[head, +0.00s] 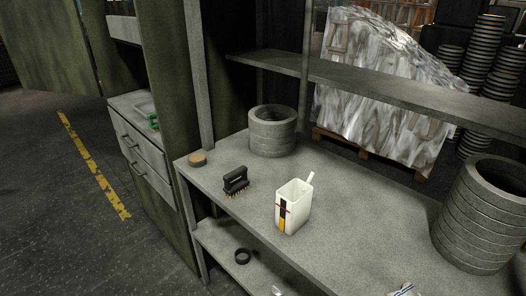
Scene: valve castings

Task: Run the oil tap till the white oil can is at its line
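The white oil can (293,209) stands upright on the grey shelf top (345,225), near its front edge. Its top is open and a short white spout sticks up at its right. A dark upright strip on its front face shows yellow in the lower part, with a small reddish mark above the yellow. I cannot make out an oil tap for certain; a small green thing (153,120) by the basin at the left is too small to tell. Neither of my grippers is in view, and nothing touches the can.
A black brush (236,180) and a round brown-topped tin (198,159) lie left of the can. Ring stacks stand behind (273,132) and at the right (480,222). An upper shelf (380,88) crosses above. A black ring (242,256) lies on the lower shelf. Open floor lies left.

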